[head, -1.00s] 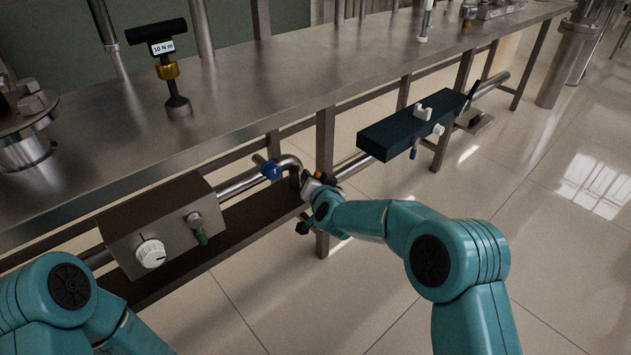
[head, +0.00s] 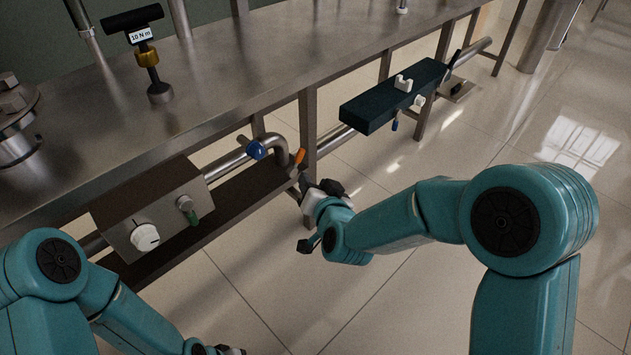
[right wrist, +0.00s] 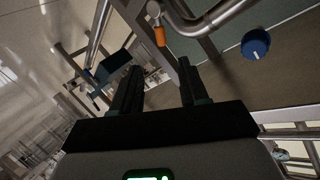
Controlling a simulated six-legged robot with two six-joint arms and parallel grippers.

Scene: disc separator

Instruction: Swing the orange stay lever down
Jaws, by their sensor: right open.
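The orange stay lever (head: 299,156) is small and sits by the bent end of the steel pipe (head: 277,139) under the bench edge. My right gripper (head: 316,184) is just below and right of it, open and empty, with a gap between. In the right wrist view the orange lever (right wrist: 159,36) hangs from the pipe fitting, ahead of and between the two spread black fingers (right wrist: 158,80), not touching them. My left gripper (head: 222,350) barely shows at the bottom edge, and its jaws cannot be made out.
A blue knob (head: 255,149) is on the pipe left of the lever; it also shows in the wrist view (right wrist: 255,44). A grey box (head: 150,210) with a white dial stands at left, a dark box (head: 392,97) at right. A bench leg (head: 308,130) stands close behind the lever.

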